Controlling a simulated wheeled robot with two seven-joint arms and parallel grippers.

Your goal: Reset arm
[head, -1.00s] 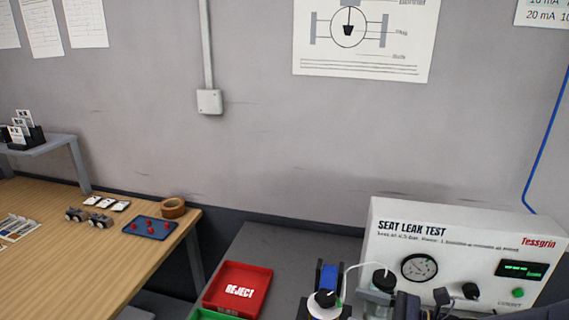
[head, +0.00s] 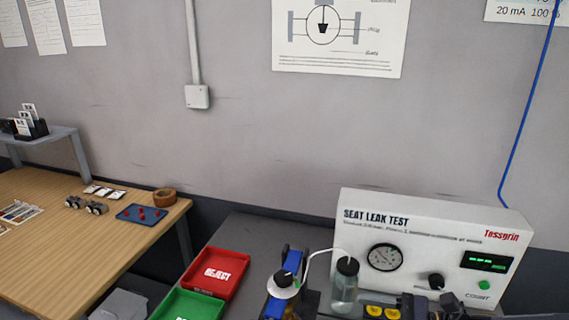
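The seat leak test box (head: 430,245) stands on the grey bench at the right, with a round gauge, a black knob, a lit green display and a green button. A clear bottle (head: 345,290) with a black cap stands in front of it, joined by a thin white tube. A valve unit (head: 284,284) with blue parts and a white round top with a black knob stands left of the bottle. A dark part at the bottom edge, right of the bottle, looks like my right gripper (head: 432,306); its fingers cannot be made out. My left gripper is out of view.
A red reject tray (head: 238,262) and a green tray (head: 205,302) sit at the bench's left. The wooden table (head: 60,235) at the left holds a blue tray (head: 130,214) and a tape roll (head: 164,195). Two yellow-topped pieces (head: 382,311) lie near the bottle.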

